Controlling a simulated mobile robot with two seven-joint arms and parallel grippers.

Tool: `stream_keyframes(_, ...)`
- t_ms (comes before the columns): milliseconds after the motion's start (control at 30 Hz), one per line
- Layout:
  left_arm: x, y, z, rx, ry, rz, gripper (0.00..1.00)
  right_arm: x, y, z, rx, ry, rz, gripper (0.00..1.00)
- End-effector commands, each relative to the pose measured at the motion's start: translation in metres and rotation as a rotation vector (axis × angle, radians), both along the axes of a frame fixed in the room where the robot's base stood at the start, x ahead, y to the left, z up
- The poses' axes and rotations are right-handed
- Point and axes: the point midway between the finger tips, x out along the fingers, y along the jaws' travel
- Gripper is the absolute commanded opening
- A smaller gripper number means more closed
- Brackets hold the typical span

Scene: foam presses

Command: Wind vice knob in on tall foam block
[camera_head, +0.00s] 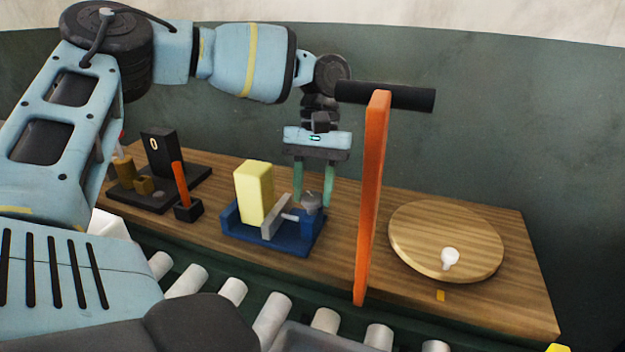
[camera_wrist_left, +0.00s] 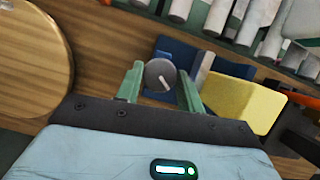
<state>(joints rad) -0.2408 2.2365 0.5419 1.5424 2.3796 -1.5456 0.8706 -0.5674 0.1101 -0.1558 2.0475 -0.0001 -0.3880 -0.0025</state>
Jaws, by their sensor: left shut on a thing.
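The blue vice (camera_head: 290,243) stands on the wooden table. The tall yellow foam block (camera_head: 253,193) stands upright in it; it also shows in the left wrist view (camera_wrist_left: 245,102). The grey jaw plate (camera_head: 276,218) is right of the block; I cannot tell whether they touch. The round grey vice knob (camera_head: 312,201) is at the vice's right end. My left gripper (camera_head: 313,195) points down from above, its green fingers on either side of the knob and shut on it. The left wrist view shows the knob (camera_wrist_left: 160,75) between the fingertips, with a pale line on its face. My right gripper is not in view.
An orange upright bar (camera_head: 373,200) with a black handle (camera_head: 385,95) rises right of the vice. Beyond it is a round wooden board (camera_head: 420,235) with a white piece (camera_head: 450,257). Left are a black fixture (camera_head: 160,155) and an orange lever (camera_head: 181,185). Rollers (camera_head: 272,318) run in front.

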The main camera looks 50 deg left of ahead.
Motion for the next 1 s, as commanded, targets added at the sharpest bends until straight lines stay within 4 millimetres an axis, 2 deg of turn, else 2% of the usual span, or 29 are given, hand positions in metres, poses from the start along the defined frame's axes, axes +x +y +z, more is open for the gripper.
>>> stream_keyframes(1000,0.001,-0.006,0.001,0.001,0.001,-0.92,0.15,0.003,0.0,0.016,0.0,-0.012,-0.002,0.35)
